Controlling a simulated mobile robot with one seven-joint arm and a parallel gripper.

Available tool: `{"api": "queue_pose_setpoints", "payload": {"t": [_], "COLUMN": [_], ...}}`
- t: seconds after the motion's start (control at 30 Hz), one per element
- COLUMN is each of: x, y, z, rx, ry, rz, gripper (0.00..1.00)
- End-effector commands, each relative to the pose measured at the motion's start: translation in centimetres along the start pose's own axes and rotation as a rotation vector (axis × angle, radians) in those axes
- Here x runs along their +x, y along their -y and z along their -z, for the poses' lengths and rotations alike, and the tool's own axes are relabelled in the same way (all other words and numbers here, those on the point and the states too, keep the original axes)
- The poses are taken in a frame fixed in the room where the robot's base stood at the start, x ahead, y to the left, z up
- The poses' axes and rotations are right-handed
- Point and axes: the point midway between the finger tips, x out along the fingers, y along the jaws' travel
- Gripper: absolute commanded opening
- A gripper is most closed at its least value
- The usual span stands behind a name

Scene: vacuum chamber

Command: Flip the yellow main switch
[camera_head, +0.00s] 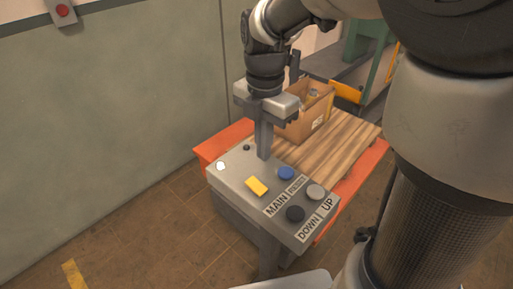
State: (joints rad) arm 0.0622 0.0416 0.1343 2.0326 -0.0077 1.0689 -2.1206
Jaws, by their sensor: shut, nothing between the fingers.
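The yellow main switch (257,187) is a small yellow rocker on the top face of a grey control box (235,168), beside the "MAIN" label. My gripper (264,155) points down over the box with its fingers shut and empty. The fingertips are behind the yellow switch in the picture, near the box's far edge. They appear apart from the switch. I cannot tell whether they touch the box.
A blue button (286,173), a grey button (316,192) and a black button (295,213) share the panel, with a white round light (221,166). Behind stands a wooden-topped orange table (340,135) with a cardboard box (312,118). A wall stands left.

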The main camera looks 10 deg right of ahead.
Motion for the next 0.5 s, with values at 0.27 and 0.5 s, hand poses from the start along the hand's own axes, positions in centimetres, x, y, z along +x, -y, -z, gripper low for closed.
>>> {"api": "queue_pose_setpoints", "payload": {"t": [0.27, 0.5], "x": [-2.1, -2.1], "y": [0.4, 0.4], "z": [0.0, 0.0], "rx": [0.000, 0.000], "ry": [0.000, 0.000], "rz": [0.000, 0.000], "gripper": [0.00, 0.00]}}
